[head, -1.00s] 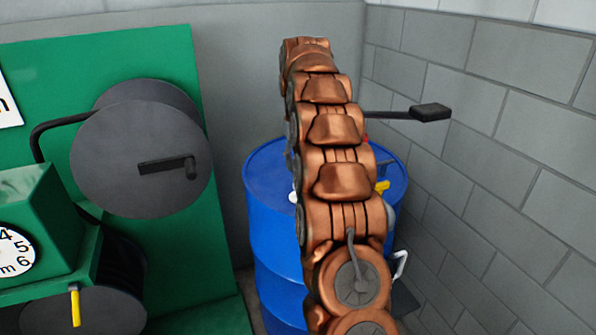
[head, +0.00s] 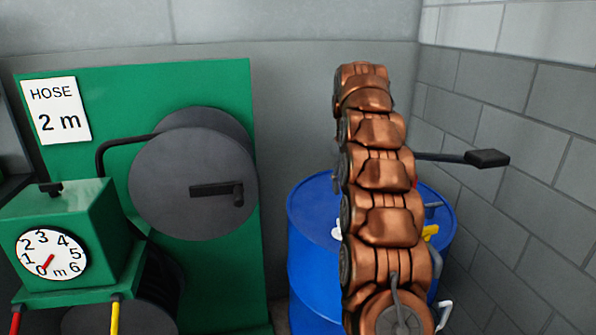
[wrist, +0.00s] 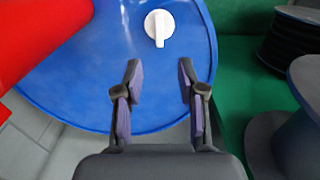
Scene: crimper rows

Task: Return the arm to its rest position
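My bronze arm rises through the right half of the head view, in front of a blue drum (head: 312,255). My gripper is hidden behind the arm there. In the wrist view my gripper (wrist: 158,68) is open, its two fingers apart with nothing between them. It is over the blue drum top (wrist: 75,80), and a white knob (wrist: 159,27) stands just beyond the fingertips. The height above the drum is hard to tell.
A green hose stand with a dark reel (head: 170,185) and dial counter (head: 50,254) stands left. A black-padded lever (head: 487,158) juts out right of my arm. A yellow part (head: 430,232) shows by the drum. Something red (wrist: 40,35) is close at the wrist view's upper left. Block walls close the corner.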

